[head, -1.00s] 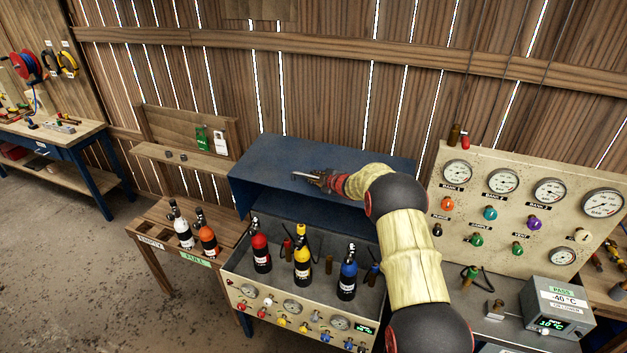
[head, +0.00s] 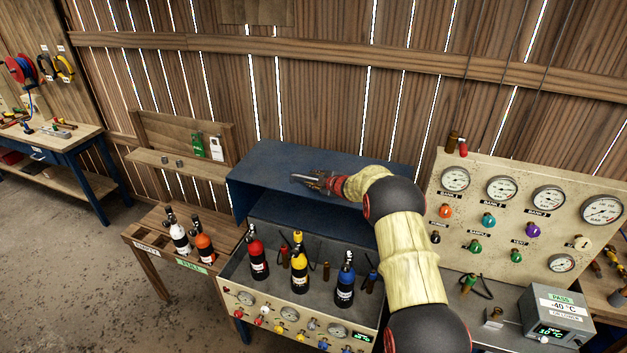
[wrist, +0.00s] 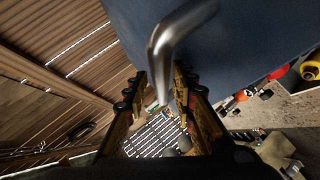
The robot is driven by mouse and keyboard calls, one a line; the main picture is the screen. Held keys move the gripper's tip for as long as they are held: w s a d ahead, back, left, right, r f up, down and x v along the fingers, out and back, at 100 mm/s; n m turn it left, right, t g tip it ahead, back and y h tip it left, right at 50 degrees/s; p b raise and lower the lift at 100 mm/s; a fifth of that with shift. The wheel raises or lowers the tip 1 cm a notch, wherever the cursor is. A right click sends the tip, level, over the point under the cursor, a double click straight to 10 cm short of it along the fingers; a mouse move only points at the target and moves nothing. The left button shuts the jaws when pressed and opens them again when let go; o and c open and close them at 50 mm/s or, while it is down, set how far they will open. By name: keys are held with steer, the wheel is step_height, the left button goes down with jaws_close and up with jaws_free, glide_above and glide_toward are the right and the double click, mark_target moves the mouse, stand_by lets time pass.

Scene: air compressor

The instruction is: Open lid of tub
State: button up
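Inside stand red (head: 257,255), yellow (head: 299,270) and blue (head: 345,282) bottles. My gripper (head: 298,178) is in front of the lid's upper face. In the wrist view, a bent metal handle (wrist: 176,40) on the blue lid runs down between the two fingers (wrist: 162,88). The fingers are apart, with a gap showing beside the bar; whether one touches it is unclear.
A gauge panel (head: 480,240) stands right of the tub, with a grey meter box (head: 556,312) before it. A wooden rack (head: 150,255) with white and orange bottles is at the left. A plank wall (head: 320,90) is close behind the lid.

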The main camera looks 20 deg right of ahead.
steer(key=shift+o, duration=0.4)
steer(key=shift+s, duration=0.1)
steer(key=v, duration=1.1)
steer(key=shift+s, duration=0.35)
steer(key=shift+d+r, duration=0.15)
steer(key=shift+r, duration=0.1)
steer(key=s+r+m+h+b, duration=0.4)
steer(key=s+r+m+b, duration=0.15)
steer(key=s+r, duration=0.2)
steer(key=s+a+r+m+g+h+b, duration=0.15)
steer(key=s+m+b, duration=0.35)
steer(key=s, duration=0.9)
steer(key=s+a+f+m+g+b, duration=0.1)
steer(key=s+a+f+b, duration=0.2)
steer(key=s, duration=0.8)
steer(key=s+a+f+m+g+y+b, duration=0.1)
steer(key=s+a+f+b, duration=0.3)
steer(key=s, duration=0.8)
steer(key=s+a+f+m+g+y+b, duration=0.1)
steer(key=s+a+f+m+g+b, duration=0.2)
steer(key=s, duration=0.9)
step_height(320, 180, down, 3)
steer(key=shift+a+f, duration=0.15)
steer(key=shift+a, duration=0.45)
